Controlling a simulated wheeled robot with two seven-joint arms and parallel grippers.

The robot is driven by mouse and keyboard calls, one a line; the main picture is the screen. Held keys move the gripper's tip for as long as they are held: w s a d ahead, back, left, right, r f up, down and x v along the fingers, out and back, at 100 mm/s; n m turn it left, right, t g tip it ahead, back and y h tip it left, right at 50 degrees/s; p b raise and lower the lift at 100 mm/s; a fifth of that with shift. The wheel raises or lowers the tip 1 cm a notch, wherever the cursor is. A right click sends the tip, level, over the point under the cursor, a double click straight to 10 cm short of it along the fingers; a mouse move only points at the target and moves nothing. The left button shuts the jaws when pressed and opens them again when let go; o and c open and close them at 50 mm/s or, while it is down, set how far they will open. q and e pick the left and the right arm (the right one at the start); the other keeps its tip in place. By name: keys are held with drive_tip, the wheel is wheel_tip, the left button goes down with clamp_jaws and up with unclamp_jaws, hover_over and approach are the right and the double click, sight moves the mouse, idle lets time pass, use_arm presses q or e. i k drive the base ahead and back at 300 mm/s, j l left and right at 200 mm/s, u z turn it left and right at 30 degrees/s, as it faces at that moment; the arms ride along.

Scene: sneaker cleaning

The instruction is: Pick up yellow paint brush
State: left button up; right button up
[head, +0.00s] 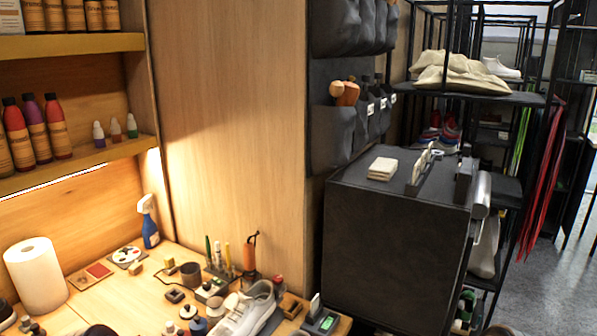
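Several slim upright tools stand in a small holder (218,273) on the wooden workbench, near the wood panel. One of them is thin and yellowish and looks like the yellow paint brush (228,258); it is too small to be sure. A green slim tool (207,248) stands to its left. A thicker orange-handled tool (249,256) with a dark cord stands just to its right. Neither of my grippers shows in the head view.
A white sneaker (246,310), small jars and blocks crowd the bench front. A paper roll (36,275) and a blue spray bottle (149,222) stand left. A large black cabinet (385,250) stands right of the bench. Shelves with bottles hang above.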

sight(229, 257)
drive_tip(key=j+z, duration=0.1)
drive_tip(key=z, duration=0.3)
drive_tip(key=j+z, duration=0.15)
drive_tip(key=z, duration=0.3)
drive_tip(key=j+z, duration=0.2)
drive_tip(key=j, duration=0.25)
drive_tip(key=k+j+z, duration=0.15)
drive_tip(key=j, duration=0.25)
drive_tip(key=j+z, duration=0.2)
drive_tip(key=j, duration=0.25)
drive_tip(key=k+j+z, duration=0.2)
drive_tip(key=j, duration=0.45)
drive_tip(key=k+j, duration=0.15)
drive_tip(key=j, duration=0.1)
